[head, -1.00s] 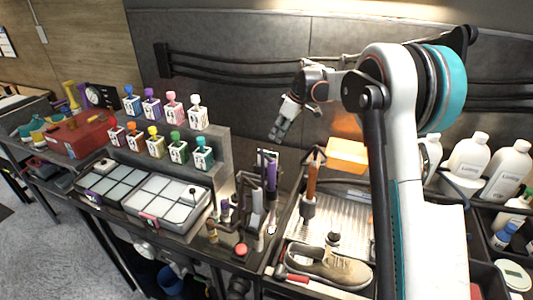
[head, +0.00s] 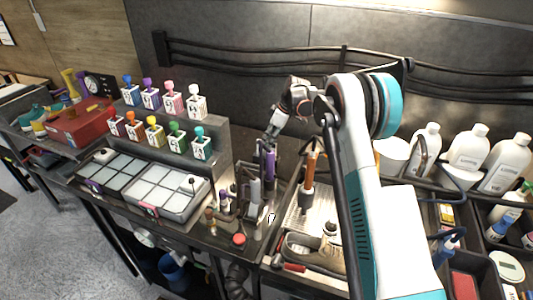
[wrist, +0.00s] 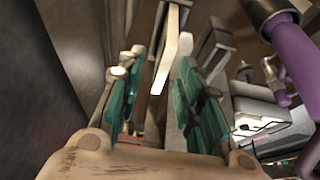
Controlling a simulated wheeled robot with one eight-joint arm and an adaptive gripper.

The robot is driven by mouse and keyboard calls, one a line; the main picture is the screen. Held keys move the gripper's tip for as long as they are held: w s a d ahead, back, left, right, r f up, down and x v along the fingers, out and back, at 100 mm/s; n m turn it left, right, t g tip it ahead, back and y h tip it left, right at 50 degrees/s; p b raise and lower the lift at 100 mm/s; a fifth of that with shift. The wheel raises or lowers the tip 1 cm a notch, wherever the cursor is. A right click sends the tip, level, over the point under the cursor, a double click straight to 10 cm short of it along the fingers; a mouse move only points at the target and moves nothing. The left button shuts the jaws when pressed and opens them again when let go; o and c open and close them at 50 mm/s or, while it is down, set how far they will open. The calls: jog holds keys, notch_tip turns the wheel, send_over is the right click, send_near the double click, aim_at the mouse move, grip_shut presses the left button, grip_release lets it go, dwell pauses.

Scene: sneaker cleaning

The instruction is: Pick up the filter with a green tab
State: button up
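I cannot make out a filter with a green tab for certain in either view. My gripper (head: 272,129) hangs over the tool holder, just above the purple-handled tool (head: 270,163) in the head view. In the wrist view my gripper (wrist: 158,85) has its two teal-padded fingers apart. Pale and grey upright bars (wrist: 180,50) show between and beyond the fingers, and I see no grip on them. The purple tool (wrist: 297,55) stands to the right of the fingers there. Small coloured bits low between the fingers are too small to identify.
Two gridded trays (head: 176,207) lie at left, below a stepped rack of bottles with coloured tops (head: 174,140). A shoe (head: 318,254) and an orange-handled tool (head: 310,167) are right of the holder. White bottles (head: 467,150) stand at right. The wall is close behind.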

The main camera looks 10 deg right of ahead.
jog(key=shift+s+b+x, duration=0.15)
jog(key=shift+b+x, duration=0.05)
jog(key=shift+x, duration=1.15)
jog(key=shift+s+b+x, duration=0.1)
jog(key=shift+b+x, duration=0.1)
jog(key=shift+x, duration=1.15)
jog(key=shift+d, duration=0.1)
grip_shut()
